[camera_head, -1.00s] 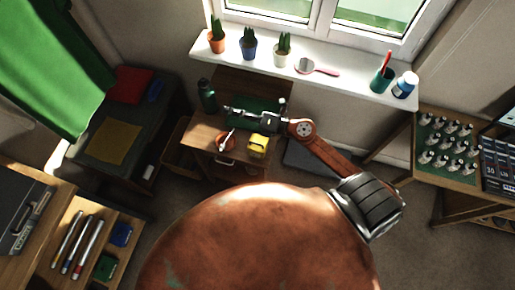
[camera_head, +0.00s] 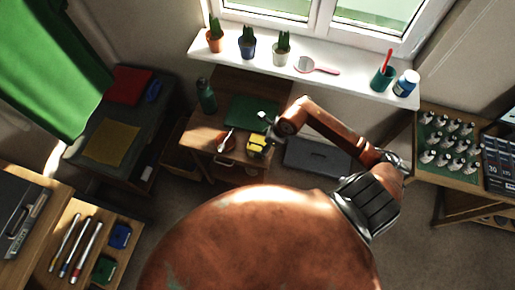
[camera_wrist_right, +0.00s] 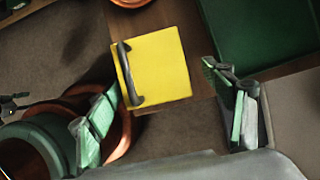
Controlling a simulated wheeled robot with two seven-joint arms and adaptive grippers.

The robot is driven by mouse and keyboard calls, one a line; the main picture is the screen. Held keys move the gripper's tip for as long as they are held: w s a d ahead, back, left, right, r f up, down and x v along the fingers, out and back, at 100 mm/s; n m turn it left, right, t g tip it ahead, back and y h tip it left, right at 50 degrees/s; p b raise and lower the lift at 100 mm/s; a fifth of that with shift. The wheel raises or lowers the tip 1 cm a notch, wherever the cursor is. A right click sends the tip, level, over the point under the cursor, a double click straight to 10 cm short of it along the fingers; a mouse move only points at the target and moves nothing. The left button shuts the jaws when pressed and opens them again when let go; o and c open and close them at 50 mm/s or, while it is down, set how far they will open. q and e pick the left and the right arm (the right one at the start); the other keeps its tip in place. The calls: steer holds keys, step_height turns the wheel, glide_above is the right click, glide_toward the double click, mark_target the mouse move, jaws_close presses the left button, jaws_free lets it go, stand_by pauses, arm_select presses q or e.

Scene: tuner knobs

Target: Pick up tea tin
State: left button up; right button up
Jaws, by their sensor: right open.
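The tea tin appears to be the yellow square box (camera_head: 256,146) on the small wooden desk, partly covered by my right gripper in the head view. In the right wrist view the yellow box (camera_wrist_right: 160,68) shows a flat top with a dark curved handle along its left side. My right gripper (camera_head: 264,131) is above it. In the right wrist view my right gripper (camera_wrist_right: 160,85) has its green-padded fingers spread wide, one on each side of the box, with nothing held. Whether a finger touches the box cannot be told. My left gripper is not in view.
A brown bowl (camera_head: 225,143) with a light utensil stands just left of the box. A dark green flat item (camera_head: 250,109) lies behind it. A green bottle (camera_head: 206,95) stands at the desk's back left. The windowsill (camera_head: 340,78) behind holds potted cacti.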

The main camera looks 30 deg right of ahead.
mark_target(251, 153)
steer(key=x, duration=0.4)
steer(key=shift+a, duration=0.3)
steer(key=shift+r, duration=0.1)
steer(key=shift+c, duration=0.5)
steer(key=c, duration=1.4)
steer(key=shift+r, duration=0.1)
